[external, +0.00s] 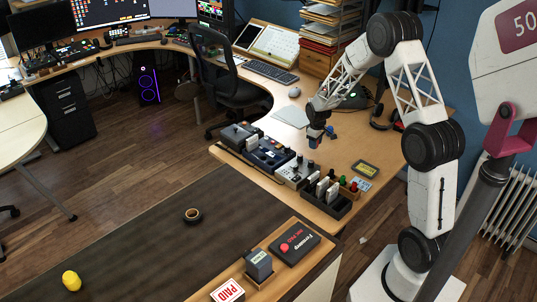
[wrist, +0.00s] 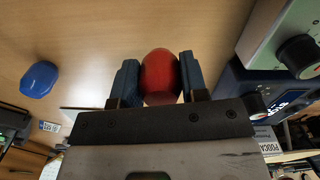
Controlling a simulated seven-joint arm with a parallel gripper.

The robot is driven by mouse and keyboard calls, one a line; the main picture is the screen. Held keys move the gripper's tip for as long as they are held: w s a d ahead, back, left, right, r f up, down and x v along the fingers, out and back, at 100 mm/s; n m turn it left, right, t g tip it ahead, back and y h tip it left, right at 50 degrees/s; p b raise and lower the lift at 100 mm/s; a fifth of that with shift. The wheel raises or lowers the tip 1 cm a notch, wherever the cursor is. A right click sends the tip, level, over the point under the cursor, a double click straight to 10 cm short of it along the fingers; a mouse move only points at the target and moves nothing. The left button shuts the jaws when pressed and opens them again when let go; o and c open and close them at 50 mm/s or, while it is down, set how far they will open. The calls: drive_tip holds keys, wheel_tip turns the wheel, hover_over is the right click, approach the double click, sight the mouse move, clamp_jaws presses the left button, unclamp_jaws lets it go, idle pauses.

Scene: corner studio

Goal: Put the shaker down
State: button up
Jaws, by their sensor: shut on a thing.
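A red, egg-shaped shaker (wrist: 160,76) sits between the two blue fingers of my gripper (wrist: 158,72) in the wrist view. The fingers are shut on its sides. In the external view my gripper (external: 316,137) is low over the wooden desk (external: 347,160), behind the row of devices. The red shaker is too small or hidden to make out there. I cannot tell whether it touches the desk. A blue rounded thing (wrist: 39,79) lies on the desk to the left in the wrist view.
Boxy audio devices (external: 266,153) line the desk's front edge, close to my gripper. One device with a black knob (wrist: 299,56) shows at the right of the wrist view. A mouse (external: 294,92) and headphones (external: 380,117) lie farther back. Bare desk surrounds the shaker.

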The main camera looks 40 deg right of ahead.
drive_tip(key=shift+f, duration=1.75)
drive_tip(key=shift+f, duration=0.15)
drive_tip(key=o, duration=0.9)
wheel_tip(320, 180, up, 12)
drive_tip(key=shift+r, duration=0.15)
drive_tip(key=shift+r, duration=0.1)
